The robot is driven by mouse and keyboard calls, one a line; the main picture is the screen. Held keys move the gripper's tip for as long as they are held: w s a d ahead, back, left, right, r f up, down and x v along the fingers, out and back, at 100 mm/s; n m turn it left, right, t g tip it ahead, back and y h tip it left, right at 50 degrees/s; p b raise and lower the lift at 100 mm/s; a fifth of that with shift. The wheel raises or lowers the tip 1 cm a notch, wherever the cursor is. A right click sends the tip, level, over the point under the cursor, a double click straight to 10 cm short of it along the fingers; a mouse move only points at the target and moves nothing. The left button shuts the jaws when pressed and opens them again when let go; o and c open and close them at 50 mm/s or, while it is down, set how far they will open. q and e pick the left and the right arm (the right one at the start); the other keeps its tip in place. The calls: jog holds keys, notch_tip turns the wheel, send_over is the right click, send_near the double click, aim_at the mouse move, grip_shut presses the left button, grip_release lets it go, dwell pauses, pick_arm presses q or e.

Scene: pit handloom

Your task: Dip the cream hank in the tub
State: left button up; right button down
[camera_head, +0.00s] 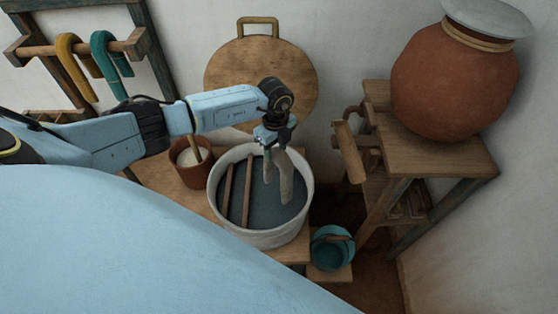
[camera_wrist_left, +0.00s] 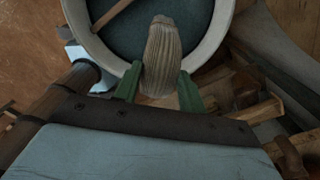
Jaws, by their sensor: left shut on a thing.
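The cream hank (camera_head: 286,185) looks pale grey-beige and hangs down in a folded loop from my left gripper (camera_head: 273,143). In the left wrist view, the hank (camera_wrist_left: 163,58) is pinched between the two green fingers of my left gripper (camera_wrist_left: 159,88). The tub (camera_head: 268,238) is a round pale vessel holding dark blue-grey liquid (camera_head: 262,208). The hank hangs over the right part of the tub, inside its rim in the head view. I cannot tell whether its lower end touches the liquid. My right gripper is not in view.
Two wooden sticks (camera_head: 226,188) lie across the tub. A brown pot (camera_head: 190,172) stands left of it, a teal bucket (camera_head: 331,255) at right. Yellow (camera_head: 75,65) and green (camera_head: 108,62) hanks hang on a rail. A large clay jar (camera_head: 452,85) stands on a wooden stand.

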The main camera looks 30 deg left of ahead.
pick_arm(q)
notch_tip(320, 180, up, 9)
jog(key=p, duration=0.7)
jog(key=shift+f, duration=0.3)
dwell(0.8)
